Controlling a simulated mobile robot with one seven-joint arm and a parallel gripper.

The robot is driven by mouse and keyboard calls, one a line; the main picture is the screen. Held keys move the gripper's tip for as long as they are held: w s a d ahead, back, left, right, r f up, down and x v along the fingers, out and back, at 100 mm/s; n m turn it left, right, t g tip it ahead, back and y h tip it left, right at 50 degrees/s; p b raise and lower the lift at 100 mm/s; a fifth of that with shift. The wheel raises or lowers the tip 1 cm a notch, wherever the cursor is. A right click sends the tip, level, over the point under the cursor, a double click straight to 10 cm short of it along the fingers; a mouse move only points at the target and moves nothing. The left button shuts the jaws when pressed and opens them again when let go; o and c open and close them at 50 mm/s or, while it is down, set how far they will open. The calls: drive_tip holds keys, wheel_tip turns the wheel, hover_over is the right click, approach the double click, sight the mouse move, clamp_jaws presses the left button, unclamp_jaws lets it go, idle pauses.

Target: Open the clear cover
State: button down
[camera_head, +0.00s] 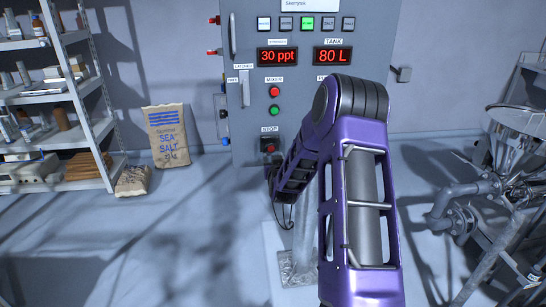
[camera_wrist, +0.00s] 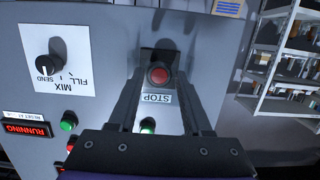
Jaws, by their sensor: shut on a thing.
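The red stop button (camera_wrist: 159,75) sits in a dark housing above an upside-down STOP label in the wrist view. The button also shows on the panel in the head view (camera_head: 269,148). The clear cover is at this button; its see-through walls are too faint to trace, and I cannot tell its angle. My gripper (camera_wrist: 160,82) reaches to the panel with one finger on each side of the button housing and is shut on the cover. In the head view, my arm hides most of the gripper.
The grey control panel (camera_head: 243,118) stands against the wall. A MIX/FILL knob (camera_wrist: 48,66) and a green button (camera_wrist: 68,121) are beside the stop button. A shelf (camera_head: 98,128) and a salt bag (camera_head: 167,136) are left; a steel hopper (camera_head: 515,150) is right.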

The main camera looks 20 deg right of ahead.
sight(271, 140)
drive_tip(key=r+g, duration=0.1)
drive_tip(key=r+g+p, duration=0.1)
drive_tip(key=shift+s+a+r+g+y, duration=0.2)
drive_tip(key=shift+s+r+g+y, duration=0.1)
drive_tip(key=shift+r+y, duration=0.1)
wheel_tip(271, 140, up, 2)
drive_tip(key=shift+s+g+y, duration=0.15)
drive_tip(key=shift+g+y, duration=0.15)
drive_tip(key=shift+g, duration=0.9)
drive_tip(key=r, duration=0.3)
drive_tip(key=shift+w+r+g, duration=0.25)
drive_tip(key=shift+w+g, duration=0.05)
drive_tip(key=shift+w, duration=0.1)
drive_tip(key=shift+w+d+r+g, duration=0.2)
drive_tip(key=shift+w+r, duration=0.2)
drive_tip(key=shift+r, duration=0.35)
drive_tip(key=shift+w+d+r+g, duration=0.15)
drive_tip(key=shift+w+r, duration=0.25)
drive_tip(key=shift+r, duration=0.35)
drive_tip(key=shift+c, duration=1.6)
unclamp_jaws()
drive_tip(key=shift+s+f, duration=0.1)
drive_tip(key=shift+f, duration=0.2)
